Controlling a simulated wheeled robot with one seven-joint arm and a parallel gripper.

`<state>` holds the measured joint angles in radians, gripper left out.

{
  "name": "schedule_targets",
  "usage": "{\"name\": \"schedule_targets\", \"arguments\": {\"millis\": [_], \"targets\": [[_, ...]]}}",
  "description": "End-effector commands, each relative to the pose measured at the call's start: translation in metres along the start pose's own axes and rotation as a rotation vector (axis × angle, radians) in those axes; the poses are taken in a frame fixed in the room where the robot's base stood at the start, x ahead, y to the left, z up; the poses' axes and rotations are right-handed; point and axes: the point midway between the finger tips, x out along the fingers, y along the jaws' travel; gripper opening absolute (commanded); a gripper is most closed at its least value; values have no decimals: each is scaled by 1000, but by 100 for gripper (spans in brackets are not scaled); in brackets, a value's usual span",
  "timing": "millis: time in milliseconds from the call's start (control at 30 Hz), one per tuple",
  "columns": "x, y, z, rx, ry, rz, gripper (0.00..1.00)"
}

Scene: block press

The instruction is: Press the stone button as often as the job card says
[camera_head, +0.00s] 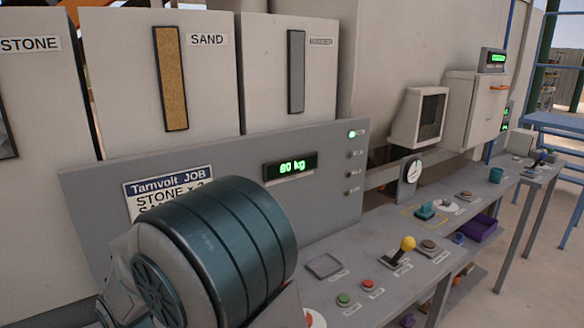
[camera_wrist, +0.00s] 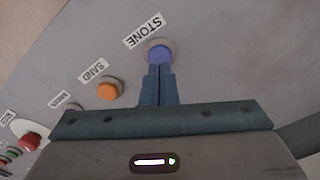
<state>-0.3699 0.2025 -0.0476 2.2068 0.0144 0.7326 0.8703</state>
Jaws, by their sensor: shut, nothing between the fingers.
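The blue stone button (camera_wrist: 159,51) sits in a round collar beside its STONE label (camera_wrist: 145,31) in the wrist view. My gripper (camera_wrist: 160,69) is shut and empty, its fingertips at the button's near edge and covering part of it. I cannot tell whether they touch it. The job card (camera_head: 167,188) on the grey panel reads "Tarnvolt JOB" and a STONE line. The count after STONE is hard to read, and my arm hides the lower lines. In the head view my arm hides the stone button and the gripper.
An orange sand button (camera_wrist: 111,89) and a red button (camera_wrist: 30,140) lie to the left in the wrist view. A green display (camera_head: 291,167) shows a kg reading that looks like 80. A yellow-knobbed lever (camera_head: 407,244) and small green and red buttons stand on the console.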

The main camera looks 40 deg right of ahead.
Motion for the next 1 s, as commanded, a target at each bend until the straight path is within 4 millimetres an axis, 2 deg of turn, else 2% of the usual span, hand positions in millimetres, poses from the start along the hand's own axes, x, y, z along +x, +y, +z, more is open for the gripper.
{"name": "schedule_targets", "arguments": {"millis": [1000], "targets": [[22, 0, 0, 0, 0, 0, 0]]}}
